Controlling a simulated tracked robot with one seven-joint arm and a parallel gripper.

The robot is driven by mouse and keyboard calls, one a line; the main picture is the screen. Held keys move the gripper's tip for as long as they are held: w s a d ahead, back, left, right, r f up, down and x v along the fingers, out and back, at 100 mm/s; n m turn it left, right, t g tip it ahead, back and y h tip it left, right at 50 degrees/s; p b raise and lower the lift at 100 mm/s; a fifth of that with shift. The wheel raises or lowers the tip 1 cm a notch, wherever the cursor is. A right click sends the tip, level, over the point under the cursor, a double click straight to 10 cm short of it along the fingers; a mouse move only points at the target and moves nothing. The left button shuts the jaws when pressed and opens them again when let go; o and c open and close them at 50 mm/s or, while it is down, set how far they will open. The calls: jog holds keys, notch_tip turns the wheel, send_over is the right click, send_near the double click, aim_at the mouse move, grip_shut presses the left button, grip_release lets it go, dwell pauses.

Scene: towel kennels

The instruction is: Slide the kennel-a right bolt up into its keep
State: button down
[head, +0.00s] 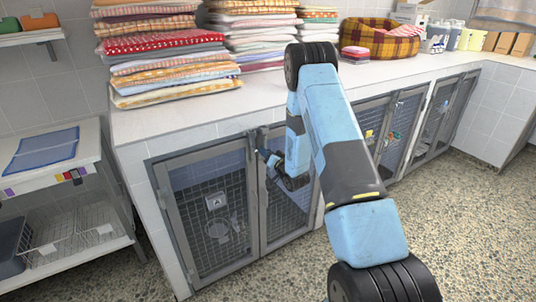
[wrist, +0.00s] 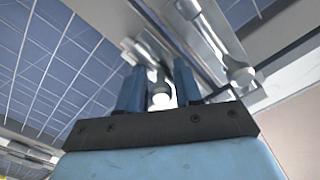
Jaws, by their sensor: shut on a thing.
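The near kennel has two grey-framed mesh doors, a left door (head: 212,208) and a right door (head: 290,208), meeting under the counter. My gripper (head: 264,155) is at the top of their meeting stiles, on the right door's side. In the wrist view my gripper's two blue fingers (wrist: 160,92) are shut around the pale round knob (wrist: 162,100) of a metal bolt, which looks like the right bolt. A second bolt with a round knob (wrist: 241,77) lies beside it, apart from the fingers. Whether the held bolt's tip is in its keep cannot be told.
The tiled counter (head: 275,97) overhangs the doors and carries folded towels (head: 165,55) and a plaid pet bed (head: 382,40). More kennel doors (head: 440,110) run to the right. A white shelf trolley (head: 60,190) stands at left. The speckled floor in front is clear.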

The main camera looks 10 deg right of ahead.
aim_at(265, 144)
jog(key=shift+d, duration=0.1)
jog(key=shift+r, duration=1.8)
jog(key=shift+w, duration=0.1)
jog(key=c, duration=1)
grip_release()
jog(key=shift+s+d, duration=0.1)
jog(key=shift+s, duration=0.3)
jog(key=v, duration=1.3)
